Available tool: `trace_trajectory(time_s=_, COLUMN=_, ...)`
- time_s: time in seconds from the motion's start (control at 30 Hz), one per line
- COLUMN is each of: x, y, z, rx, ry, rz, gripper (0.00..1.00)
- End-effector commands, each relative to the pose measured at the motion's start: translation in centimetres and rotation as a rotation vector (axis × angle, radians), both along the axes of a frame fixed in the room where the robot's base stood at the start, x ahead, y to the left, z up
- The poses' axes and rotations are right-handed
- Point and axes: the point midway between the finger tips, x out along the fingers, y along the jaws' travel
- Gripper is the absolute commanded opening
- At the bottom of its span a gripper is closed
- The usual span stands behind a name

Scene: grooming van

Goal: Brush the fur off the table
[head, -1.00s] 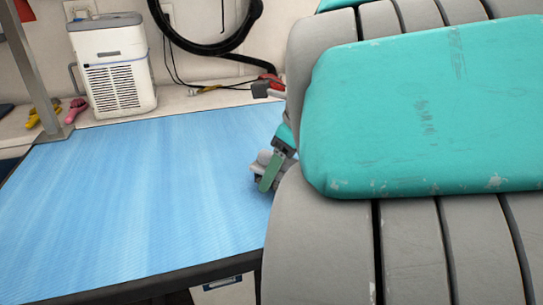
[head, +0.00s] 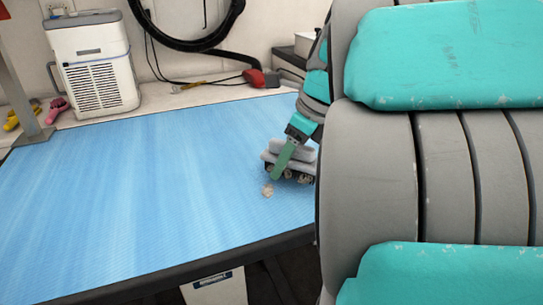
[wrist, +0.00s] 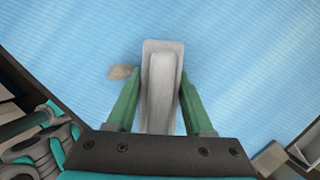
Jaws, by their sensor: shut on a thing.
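The table (head: 120,190) has a blue ribbed top with a dark edge. My gripper (head: 278,172), with green fingers, is at the table's right side. It is shut on a grey brush (head: 298,154), whose light grey back also shows between the fingers in the wrist view (wrist: 162,85). The brush is low over the tabletop; I cannot tell whether it presses on it. A small beige fur tuft (head: 267,189) lies on the table just beside the brush, and shows left of it in the wrist view (wrist: 121,72). More fur clumps show at the brush's underside. My arm hides the table's far right.
A white machine with a grille (head: 96,68) stands on the counter behind the table. A metal post (head: 22,100) rises at the left. A black hose (head: 190,30) hangs on the wall. A white bin (head: 215,287) stands below the front edge. The table's left and middle are clear.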

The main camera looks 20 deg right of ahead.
Motion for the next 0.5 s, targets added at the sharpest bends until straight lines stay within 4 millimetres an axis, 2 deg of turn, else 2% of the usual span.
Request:
trace_trajectory(time_s=0.3, x=0.1, y=-2.4, z=-0.1, rx=0.001, ry=-0.002, rz=-0.001, gripper=0.00)
trace_trajectory(time_s=0.5, x=0.1, y=-3.1, z=-0.2, rx=0.000, ry=0.000, rz=-0.001, gripper=0.00)
